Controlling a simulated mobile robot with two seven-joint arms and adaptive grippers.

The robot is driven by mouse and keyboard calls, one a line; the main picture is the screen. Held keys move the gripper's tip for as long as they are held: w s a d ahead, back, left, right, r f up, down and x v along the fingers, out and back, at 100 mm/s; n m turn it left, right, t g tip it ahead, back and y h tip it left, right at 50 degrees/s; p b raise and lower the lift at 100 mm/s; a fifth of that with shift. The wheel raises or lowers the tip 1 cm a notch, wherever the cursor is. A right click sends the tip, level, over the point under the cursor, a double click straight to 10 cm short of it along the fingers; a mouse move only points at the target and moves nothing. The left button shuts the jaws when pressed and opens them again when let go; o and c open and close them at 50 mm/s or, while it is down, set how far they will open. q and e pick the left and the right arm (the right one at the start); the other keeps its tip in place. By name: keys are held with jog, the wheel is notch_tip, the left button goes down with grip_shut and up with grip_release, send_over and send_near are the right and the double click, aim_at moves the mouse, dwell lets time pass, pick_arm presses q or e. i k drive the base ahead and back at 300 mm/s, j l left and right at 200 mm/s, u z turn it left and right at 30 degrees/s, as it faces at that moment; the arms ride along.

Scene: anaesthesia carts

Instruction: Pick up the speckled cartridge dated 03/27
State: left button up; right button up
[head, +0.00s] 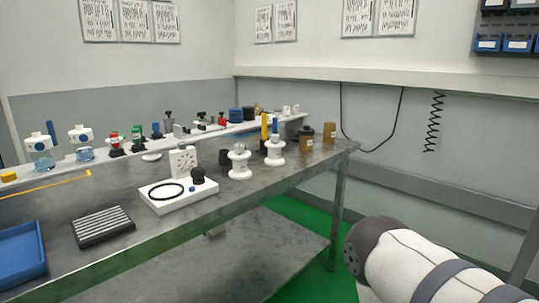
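Two small brown canisters stand upright near the right end of the grey bench, one in front (306,140) and one behind (329,131). Each seems to carry a pale label, but no date can be read. I cannot tell whether either one is the speckled cartridge dated 03/27. Neither of my grippers shows. Only a white and dark part of my own arm shows at the lower right, apart from the bench.
The grey bench (240,192) has a blue tray (20,255), a ribbed dark block (103,226), a white base (178,194) with a black ring, and white spool-shaped units (240,163). A raised back shelf holds flasks and small parts. Green floor (300,215) lies beyond.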

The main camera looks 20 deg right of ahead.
aim_at(295, 107)
jog(key=i+l+u, duration=0.1)
jog(key=i+l, duration=0.15)
jog(key=i+l+u, duration=0.1)
jog(key=l, duration=0.4)
jog(key=i+l+u, duration=0.1)
jog(key=i+l, duration=0.25)
jog(key=i+l+u, duration=0.1)
jog(key=l, duration=0.35)
jog(key=i+l, duration=0.1)
jog(key=l, duration=0.3)
jog(key=i+l+u, duration=0.15)
jog(key=l, duration=0.25)
jog(key=i+l, duration=0.1)
jog(key=l, duration=0.3)
jog(key=l+u, duration=0.15)
jog(key=l, duration=0.25)
jog(key=l+u, duration=0.1)
jog(key=l, duration=0.85)
jog(key=k+l+u, duration=0.15)
jog(key=l, duration=0.85)
